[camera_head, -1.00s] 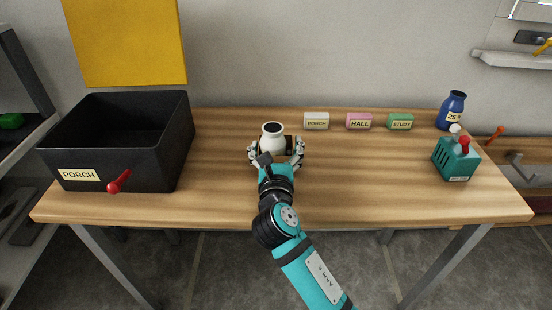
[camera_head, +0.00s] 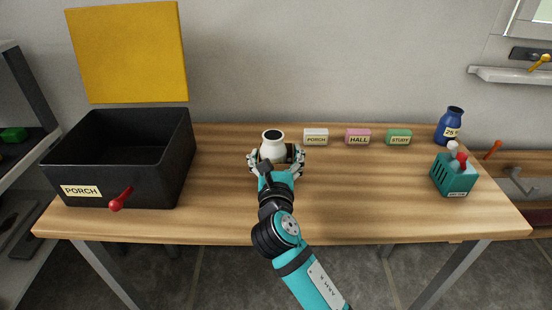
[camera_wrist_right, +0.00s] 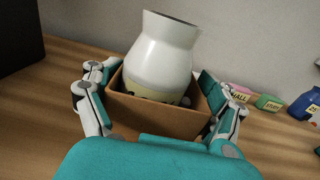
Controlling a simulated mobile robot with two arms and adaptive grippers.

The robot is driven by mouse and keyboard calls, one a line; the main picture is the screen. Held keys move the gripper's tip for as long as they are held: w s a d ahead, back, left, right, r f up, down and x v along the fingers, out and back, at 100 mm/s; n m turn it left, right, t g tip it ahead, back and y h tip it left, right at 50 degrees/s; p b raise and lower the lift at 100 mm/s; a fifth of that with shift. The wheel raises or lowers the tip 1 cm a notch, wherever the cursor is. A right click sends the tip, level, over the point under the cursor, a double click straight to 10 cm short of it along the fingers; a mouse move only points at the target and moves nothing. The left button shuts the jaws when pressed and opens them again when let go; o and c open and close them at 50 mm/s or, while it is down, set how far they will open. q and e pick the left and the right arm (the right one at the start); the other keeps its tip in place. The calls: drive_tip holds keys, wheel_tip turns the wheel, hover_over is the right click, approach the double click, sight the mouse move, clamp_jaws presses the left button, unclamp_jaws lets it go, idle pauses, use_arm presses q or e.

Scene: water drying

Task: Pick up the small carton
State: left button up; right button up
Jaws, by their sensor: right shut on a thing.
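The small carton (camera_wrist_right: 158,118) is an open-topped brown box in the right wrist view. A white jar (camera_wrist_right: 161,58) with a dark mouth stands in it, leaning slightly in that view. My right gripper (camera_head: 276,160) is shut on the carton, with one finger at each side of it. In the head view the carton is mostly hidden behind the gripper, and the white jar (camera_head: 272,146) shows above it. I cannot tell for sure how far the carton is above the table. My left gripper is not in view.
A black bin (camera_head: 178,165) labelled PORCH, with a red handle, stands at the left on the wooden table (camera_head: 380,205). White, pink and green label blocks (camera_head: 357,137) line the back. A blue jar (camera_head: 449,125) and a teal switch box (camera_head: 455,174) stand at the right.

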drive_tip(key=shift+r, duration=0.5)
drive_tip(key=shift+s, duration=0.25)
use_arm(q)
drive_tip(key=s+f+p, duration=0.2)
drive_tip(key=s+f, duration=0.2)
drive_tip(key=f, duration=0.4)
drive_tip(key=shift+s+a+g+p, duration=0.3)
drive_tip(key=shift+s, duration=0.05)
use_arm(e)
drive_tip(key=s+r, duration=0.1)
drive_tip(key=s, duration=1.4)
drive_tip(key=shift+s+r, duration=0.2)
drive_tip(key=shift+s, duration=0.05)
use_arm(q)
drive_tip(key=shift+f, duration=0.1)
